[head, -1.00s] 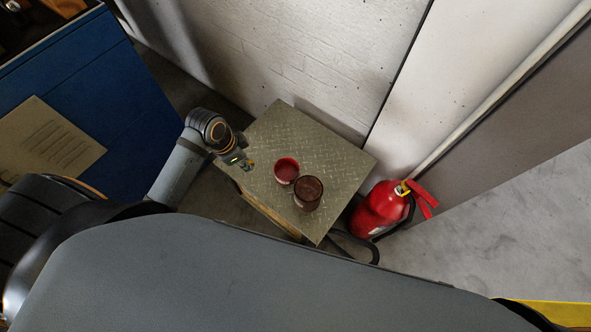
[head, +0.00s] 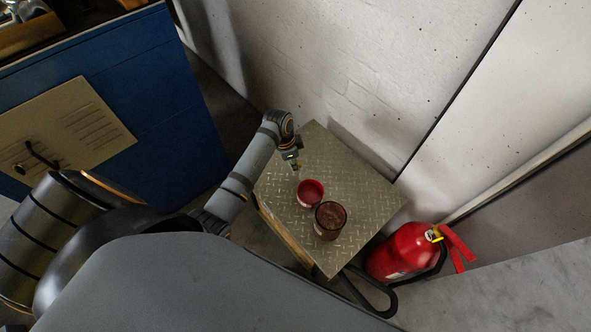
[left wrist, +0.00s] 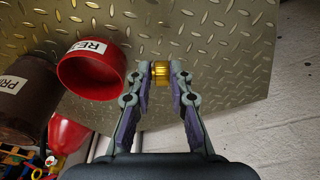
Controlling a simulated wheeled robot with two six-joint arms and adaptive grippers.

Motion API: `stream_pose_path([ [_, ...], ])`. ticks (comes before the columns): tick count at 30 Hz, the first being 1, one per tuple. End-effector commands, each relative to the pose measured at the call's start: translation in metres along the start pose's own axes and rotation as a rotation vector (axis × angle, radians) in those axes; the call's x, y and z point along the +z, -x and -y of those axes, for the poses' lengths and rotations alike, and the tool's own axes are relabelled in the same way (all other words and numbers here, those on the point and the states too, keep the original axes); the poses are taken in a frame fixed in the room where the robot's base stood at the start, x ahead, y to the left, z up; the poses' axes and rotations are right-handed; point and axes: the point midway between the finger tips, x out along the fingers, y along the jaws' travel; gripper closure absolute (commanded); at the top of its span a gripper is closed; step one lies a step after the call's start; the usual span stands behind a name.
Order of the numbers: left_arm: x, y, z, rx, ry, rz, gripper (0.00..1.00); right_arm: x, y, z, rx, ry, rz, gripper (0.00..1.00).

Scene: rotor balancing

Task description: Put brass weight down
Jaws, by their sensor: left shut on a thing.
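The brass weight (left wrist: 160,72) is a small gold cylinder between the fingertips of my left gripper (left wrist: 162,77) in the left wrist view. The fingers are shut on it. In the head view my left gripper (head: 295,165) hangs over the upper left part of a diamond-plate metal tabletop (head: 370,200). I cannot tell whether the weight touches the plate. A red cup (head: 310,192) with a label stands beside the gripper; it also shows in the left wrist view (left wrist: 88,72), left of the fingers and apart from them. My right gripper is not in view.
A dark brown labelled jar (head: 330,221) stands next to the red cup. A red fire extinguisher (head: 408,250) is on the floor right of the table. A blue cabinet (head: 170,100) is at the left and a white wall (head: 350,60) behind. The plate's right part is bare.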

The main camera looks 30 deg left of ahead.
Motion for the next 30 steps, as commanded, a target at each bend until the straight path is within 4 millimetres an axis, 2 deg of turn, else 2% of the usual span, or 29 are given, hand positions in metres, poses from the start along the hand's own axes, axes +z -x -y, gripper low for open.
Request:
stream_pose_path([
  [5, -0.002, -0.005, 0.003, 0.000, 0.000, -0.001, 1.00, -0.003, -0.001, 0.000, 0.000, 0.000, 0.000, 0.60],
  [9, 0.002, -0.030, 0.004, 0.003, 0.000, 0.001, 1.00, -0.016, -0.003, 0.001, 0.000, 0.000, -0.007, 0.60],
  [12, 0.003, -0.038, 0.005, 0.000, -0.001, 0.000, 1.00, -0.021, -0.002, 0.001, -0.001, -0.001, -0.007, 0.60],
  [23, 0.004, -0.041, 0.005, 0.000, 0.000, 0.000, 1.00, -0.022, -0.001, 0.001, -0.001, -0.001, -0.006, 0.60],
  [24, 0.004, -0.041, 0.005, 0.000, 0.000, 0.000, 0.76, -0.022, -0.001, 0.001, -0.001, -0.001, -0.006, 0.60],
  [28, 0.004, -0.041, 0.005, 0.000, 0.000, 0.000, 0.58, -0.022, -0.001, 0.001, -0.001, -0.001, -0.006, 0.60],
  [30, 0.004, -0.041, 0.005, 0.000, 0.000, 0.000, 0.58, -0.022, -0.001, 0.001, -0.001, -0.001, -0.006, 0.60],
])
